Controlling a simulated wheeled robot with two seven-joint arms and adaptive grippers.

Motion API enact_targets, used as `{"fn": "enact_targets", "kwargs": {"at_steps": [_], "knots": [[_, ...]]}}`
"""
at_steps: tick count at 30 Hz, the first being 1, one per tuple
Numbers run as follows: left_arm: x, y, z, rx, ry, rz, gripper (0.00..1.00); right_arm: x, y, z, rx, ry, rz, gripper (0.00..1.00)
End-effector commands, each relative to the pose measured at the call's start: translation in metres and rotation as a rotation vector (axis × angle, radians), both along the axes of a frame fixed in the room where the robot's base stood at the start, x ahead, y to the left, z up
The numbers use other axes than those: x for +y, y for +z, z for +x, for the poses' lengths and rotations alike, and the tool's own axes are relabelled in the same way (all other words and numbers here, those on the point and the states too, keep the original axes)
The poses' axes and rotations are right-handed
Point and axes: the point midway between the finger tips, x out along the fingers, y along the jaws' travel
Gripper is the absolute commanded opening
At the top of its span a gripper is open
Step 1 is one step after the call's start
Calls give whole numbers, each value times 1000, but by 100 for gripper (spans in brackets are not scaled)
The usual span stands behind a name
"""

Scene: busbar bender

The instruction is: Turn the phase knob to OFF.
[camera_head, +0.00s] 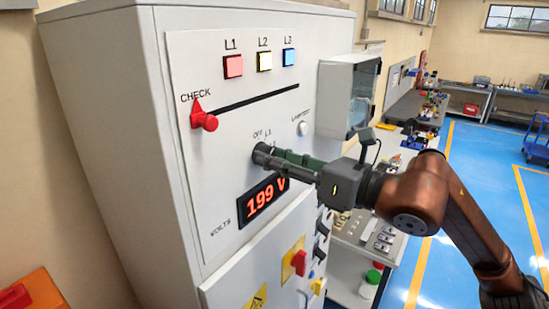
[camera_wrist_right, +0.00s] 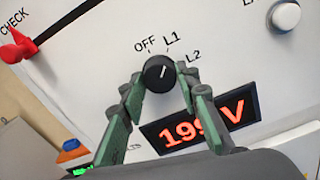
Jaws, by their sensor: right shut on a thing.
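The black phase knob (camera_wrist_right: 160,73) is on the white panel (camera_head: 230,60), with OFF, L1 and L2 printed around its top. Its white pointer line leans up and right, toward L1. My right gripper (camera_head: 264,156) reaches the panel from the right. In the wrist view its green-sided fingers (camera_wrist_right: 158,92) stand on either side of the knob, shut on it. The display (camera_head: 264,199) below reads 199 V. My left gripper is not in view.
A red slider handle (camera_head: 205,121) marked CHECK sits left on a slot. A white lamp-test button (camera_head: 303,129) is right of the knob. A red switch (camera_head: 299,262) sits on a yellow plate lower down.

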Motion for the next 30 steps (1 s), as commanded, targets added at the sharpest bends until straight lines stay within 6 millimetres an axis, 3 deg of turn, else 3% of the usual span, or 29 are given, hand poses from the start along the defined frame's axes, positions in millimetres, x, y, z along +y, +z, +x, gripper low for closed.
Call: {"fn": "enact_targets", "kwargs": {"at_steps": [11, 30], "knots": [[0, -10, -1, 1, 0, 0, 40, -1, -1, 1, -64, -2, -45, 5], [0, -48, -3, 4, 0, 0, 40, 0, -2, 1, -469, -1, -342, 5]]}}
